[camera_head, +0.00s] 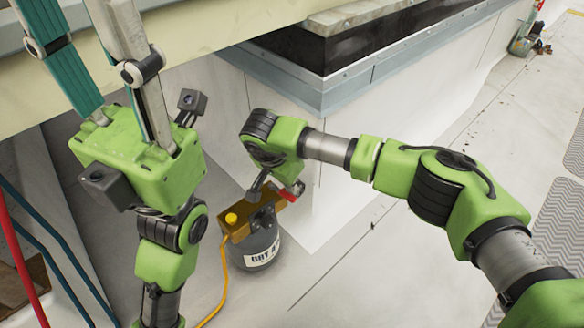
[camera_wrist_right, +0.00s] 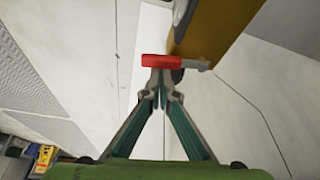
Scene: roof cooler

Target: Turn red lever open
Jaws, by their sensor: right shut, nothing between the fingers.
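The red lever (camera_head: 295,190) sticks out from a brass-coloured block (camera_head: 240,226) on top of a dark grey canister (camera_head: 258,250). In the right wrist view the red lever (camera_wrist_right: 170,61) lies crosswise just beyond my right fingertips, with its grey end to the right. My right gripper (camera_wrist_right: 161,92) is shut and empty, its tips at or close against the lever's near side; I cannot tell whether they touch. In the head view my right gripper (camera_head: 273,187) is beside the lever, partly hidden. My left gripper (camera_head: 92,52) is raised at the upper left, its fingers apart and empty.
A large housing with a metal ledge (camera_head: 345,95) stands behind the canister. An orange hose (camera_head: 220,295) runs from the canister across the floor. Red and blue pipes (camera_head: 25,265) are at the lower left. The floor (camera_head: 340,270) right of the canister is clear.

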